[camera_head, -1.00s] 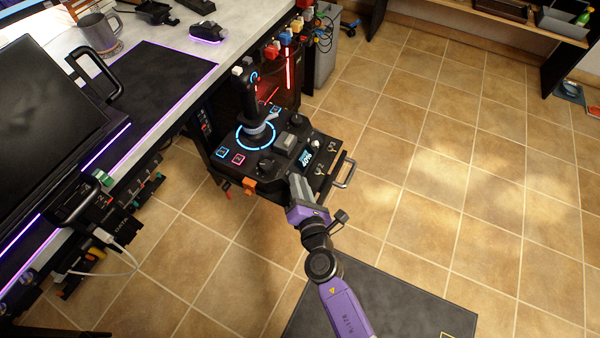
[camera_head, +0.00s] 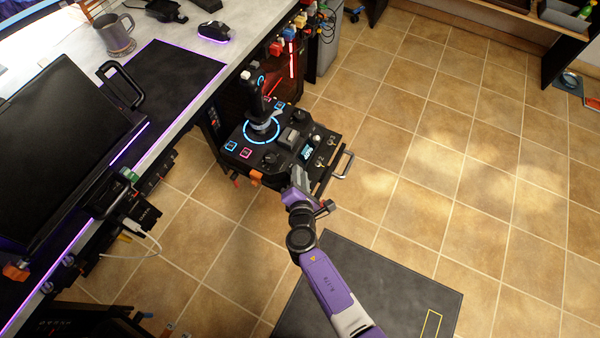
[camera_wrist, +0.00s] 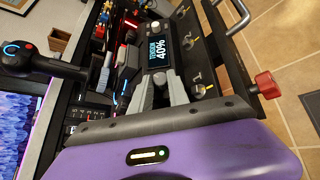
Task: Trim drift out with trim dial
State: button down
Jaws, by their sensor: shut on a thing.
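The black control panel (camera_head: 262,172) juts from the desk side, with a joystick (camera_head: 258,105) inside a glowing blue ring. My gripper (camera_head: 299,178) is at the panel's near edge, just below the small display (camera_head: 306,152). In the wrist view, my gripper's grey fingers (camera_wrist: 160,88) close around a small grey round knob (camera_wrist: 160,76), which I take for the trim dial; its label is hidden.
A metal handle (camera_head: 344,164) and key-like switches (camera_head: 326,150) are on the panel's right side. A dark knob (camera_head: 271,158) lies left of my gripper. The desk (camera_head: 165,100) holds a mug (camera_head: 115,34) and a mouse (camera_head: 214,31).

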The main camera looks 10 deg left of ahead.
jog(key=shift+r, duration=0.1)
jog(key=c, duration=1.3)
grip_release()
jog(key=shift+o, duration=0.2)
jog(key=shift+s, duration=0.15)
jog(key=p+v, duration=0.2)
jog(key=v, duration=0.5)
jog(key=shift+s, duration=0.3)
jog(key=shift+r, duration=0.1)
